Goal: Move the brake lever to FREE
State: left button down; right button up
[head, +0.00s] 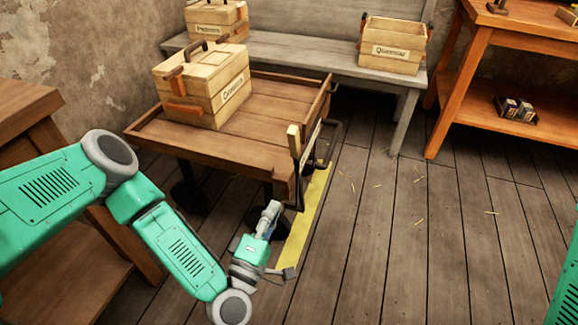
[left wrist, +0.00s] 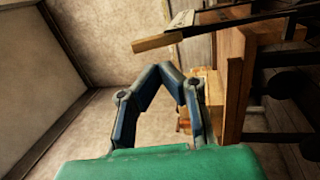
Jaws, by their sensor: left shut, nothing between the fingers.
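A lever with a pale wooden grip (head: 294,140) stands upright at the near right corner of a low wooden cart (head: 150,138); it looks like the brake lever. My left gripper (head: 271,212) is below and left of the grip in the head view, in front of the cart's corner. Its fingers (left wrist: 164,70) are closed together and empty. No FREE marking is readable. My right gripper is out of view.
A wooden toolbox (head: 205,85) sits on the cart. A grey bench (head: 300,52) with more boxes stands behind, and an orange-brown worktable (head: 480,45) is at right. A yellow strip (head: 305,215) runs along the floor beside the cart.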

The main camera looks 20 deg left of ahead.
pick_arm(q)
jog(key=shift+w+a+r+n+t+y, duration=0.1)
jog(key=shift+a+r+n+t+y, duration=0.2)
jog(key=shift+a+n+y, duration=0.3)
jog(key=b, duration=0.4)
send_near(292, 146)
jog(key=x, duration=0.8)
jog(key=shift+f, duration=0.15)
jog(key=shift+w, duration=0.1)
